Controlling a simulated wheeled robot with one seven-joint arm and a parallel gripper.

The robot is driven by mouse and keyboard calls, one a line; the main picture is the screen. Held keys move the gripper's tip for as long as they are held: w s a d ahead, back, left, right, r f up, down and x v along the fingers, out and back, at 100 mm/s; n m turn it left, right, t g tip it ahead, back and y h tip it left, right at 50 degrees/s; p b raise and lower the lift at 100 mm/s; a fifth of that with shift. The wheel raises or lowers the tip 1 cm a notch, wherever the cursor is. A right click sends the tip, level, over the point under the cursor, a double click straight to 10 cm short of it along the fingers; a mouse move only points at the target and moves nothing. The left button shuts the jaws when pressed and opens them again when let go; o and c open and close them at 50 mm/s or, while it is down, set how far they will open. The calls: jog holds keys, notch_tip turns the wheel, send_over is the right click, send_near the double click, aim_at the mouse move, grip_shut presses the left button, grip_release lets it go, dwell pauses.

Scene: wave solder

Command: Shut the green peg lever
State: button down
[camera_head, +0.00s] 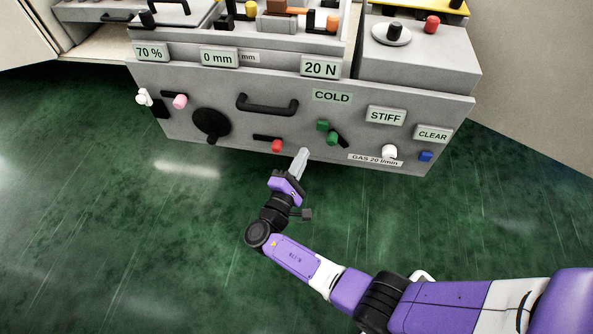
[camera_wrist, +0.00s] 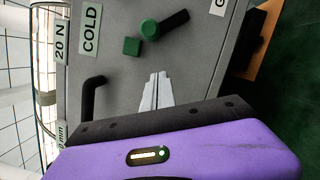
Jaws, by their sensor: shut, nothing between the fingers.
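The green peg lever (camera_head: 331,139) is on the front panel of the grey machine, below the COLD label. It has a round green knob and a black bar slanting down to the right. In the wrist view its green knob (camera_wrist: 149,29) and black bar show ahead of the fingertips. A green square block (camera_head: 323,125) sits just beside the knob. My gripper (camera_head: 302,153) is shut and empty, in front of the panel, below and left of the lever. In the wrist view the shut fingertips (camera_wrist: 158,76) point toward the panel and appear apart from the lever.
A red-tipped lever (camera_head: 277,146) is left of my gripper, with a black handle (camera_head: 267,104) above it. A black round knob (camera_head: 211,122) and pink knob (camera_head: 180,101) are farther left. A white knob (camera_head: 389,151) and blue knob (camera_head: 425,156) are right. The green floor ahead is clear.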

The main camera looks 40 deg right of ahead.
aim_at(332, 142)
jog(key=x, duration=0.3)
jog(key=shift+s+d, duration=0.1)
jog(key=shift+s, duration=0.2)
jog(key=shift+s+d+r, duration=0.45)
jog(key=shift+s, duration=0.15)
jog(key=shift+s+d+r, duration=0.45)
jog(key=shift+s, duration=0.15)
jog(key=shift+s+d+r+m, duration=0.1)
jog(key=shift+s+r+m, duration=0.2)
jog(key=shift+m, duration=0.4)
jog(key=shift+s+d+r+m+g+y+p, duration=0.3)
jog(key=shift+r+m, duration=0.2)
jog(key=shift+m, duration=0.5)
jog(key=shift+s+d+r+m+g+y+p, duration=0.1)
jog(key=shift+s+d+r+m+y+p, duration=0.3)
jog(key=shift+m, duration=0.6)
jog(key=shift+s+d+r+m+g+y+p, duration=0.1)
jog(key=shift+s+d+r+m+g, duration=0.15)
jog(key=shift+r+m, duration=0.55)
jog(key=shift+s+f+m, duration=0.1)
jog(key=shift+f+m, duration=0.1)
jog(key=shift+m, duration=0.1)
